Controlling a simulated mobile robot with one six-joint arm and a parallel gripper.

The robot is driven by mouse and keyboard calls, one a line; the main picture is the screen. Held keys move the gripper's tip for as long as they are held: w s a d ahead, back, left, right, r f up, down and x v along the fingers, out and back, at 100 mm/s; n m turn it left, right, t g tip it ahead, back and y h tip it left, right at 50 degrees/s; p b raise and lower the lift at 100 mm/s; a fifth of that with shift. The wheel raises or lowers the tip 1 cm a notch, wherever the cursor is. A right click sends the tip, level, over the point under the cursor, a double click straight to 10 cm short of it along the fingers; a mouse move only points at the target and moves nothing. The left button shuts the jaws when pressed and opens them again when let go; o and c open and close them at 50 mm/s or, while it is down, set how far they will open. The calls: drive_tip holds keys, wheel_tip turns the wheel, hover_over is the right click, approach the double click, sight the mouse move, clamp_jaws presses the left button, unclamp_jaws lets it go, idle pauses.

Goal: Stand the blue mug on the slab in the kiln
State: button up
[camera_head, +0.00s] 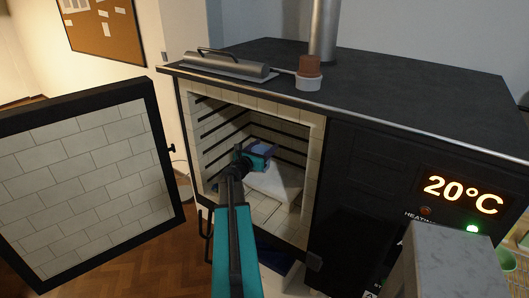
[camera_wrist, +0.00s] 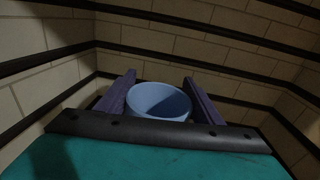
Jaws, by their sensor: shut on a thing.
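The blue mug (camera_wrist: 158,101) sits upright between the two purple fingers of my gripper (camera_wrist: 159,78) in the wrist view, its open rim showing. My gripper (camera_head: 264,152) is shut on the mug and reaches through the open front of the kiln (camera_head: 316,165) in the head view. There the mug is small and mostly hidden by the gripper. A pale slab (camera_head: 286,184) lies inside the kiln, below and around the gripper. I cannot tell whether the mug touches the slab.
The kiln door (camera_head: 85,180) stands swung open to the left. Dark rods (camera_wrist: 200,67) run along the kiln's brick walls behind and beside the mug. A terracotta and white pot (camera_head: 309,75) stands on the kiln top. The display (camera_head: 462,195) reads 20°C.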

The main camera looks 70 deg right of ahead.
drive_tip(key=shift+w+f, duration=0.1)
drive_tip(key=shift+f, duration=0.75)
drive_tip(key=shift+f+b, duration=0.1)
drive_tip(key=shift+b, duration=0.25)
drive_tip(key=o, duration=1.6)
drive_tip(key=shift+o, duration=0.2)
drive_tip(key=shift+w+a+r+b, duration=0.1)
drive_tip(key=shift+w+a+b, duration=0.3)
drive_tip(key=shift+a, duration=1.6)
drive_tip(key=shift+w+a+r+b, duration=0.15)
drive_tip(key=shift+a+b, duration=0.3)
drive_tip(key=shift+a, duration=1.5)
drive_tip(key=shift+w+a+r+b, duration=0.1)
drive_tip(key=shift+w+a+b, duration=0.3)
drive_tip(key=shift+a, duration=1.6)
